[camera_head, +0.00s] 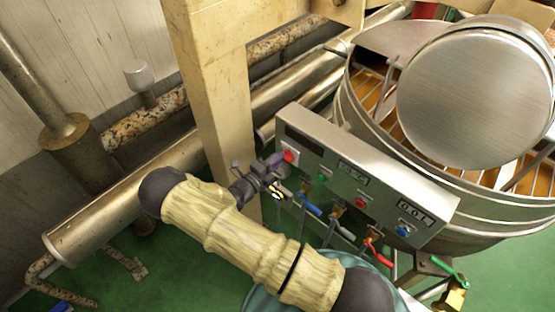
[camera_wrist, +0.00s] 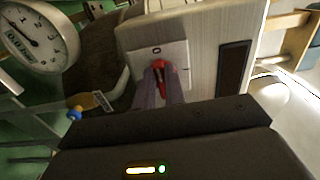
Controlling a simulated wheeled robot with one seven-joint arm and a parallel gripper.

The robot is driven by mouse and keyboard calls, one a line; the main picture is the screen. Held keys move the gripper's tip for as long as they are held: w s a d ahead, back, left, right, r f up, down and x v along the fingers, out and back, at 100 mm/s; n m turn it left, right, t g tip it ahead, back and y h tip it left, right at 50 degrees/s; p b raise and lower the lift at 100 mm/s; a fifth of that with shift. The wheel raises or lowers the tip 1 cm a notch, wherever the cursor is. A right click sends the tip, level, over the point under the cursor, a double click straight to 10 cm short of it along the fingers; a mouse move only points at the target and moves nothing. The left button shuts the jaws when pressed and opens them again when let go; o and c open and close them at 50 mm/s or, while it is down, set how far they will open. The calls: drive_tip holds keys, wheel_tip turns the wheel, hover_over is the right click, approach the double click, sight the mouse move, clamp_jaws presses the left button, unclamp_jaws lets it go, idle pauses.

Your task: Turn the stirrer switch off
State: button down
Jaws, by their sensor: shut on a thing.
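A red switch knob (camera_head: 289,155) sits on a pale plate at the left end of the grey control panel (camera_head: 318,130). No readable label shows that it is the stirrer switch. In the wrist view the red knob (camera_wrist: 159,66) stands upright on its white plate (camera_wrist: 177,53), with a small dark mark above it. My gripper (camera_head: 280,161) reaches the panel from the left. In the wrist view the fingers of my gripper (camera_wrist: 160,82) are closed on the knob and hide its lower part.
Green (camera_head: 322,177), red (camera_head: 360,202) and blue (camera_head: 403,231) buttons run along the panel. Valves with blue (camera_head: 308,204) and red (camera_head: 378,252) handles sit below it. A large kettle (camera_head: 470,90) stands behind, and a beam (camera_head: 210,90) rises beside my gripper. A round gauge (camera_wrist: 35,38) is at left.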

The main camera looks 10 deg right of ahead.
drive_tip(key=shift+f, duration=0.1)
drive_tip(key=c, duration=1.5)
unclamp_jaws()
drive_tip(key=shift+o, duration=0.2)
drive_tip(key=shift+a, duration=0.1)
drive_tip(key=b+v, duration=0.4)
drive_tip(key=v, duration=1.3)
drive_tip(key=shift+s, duration=0.15)
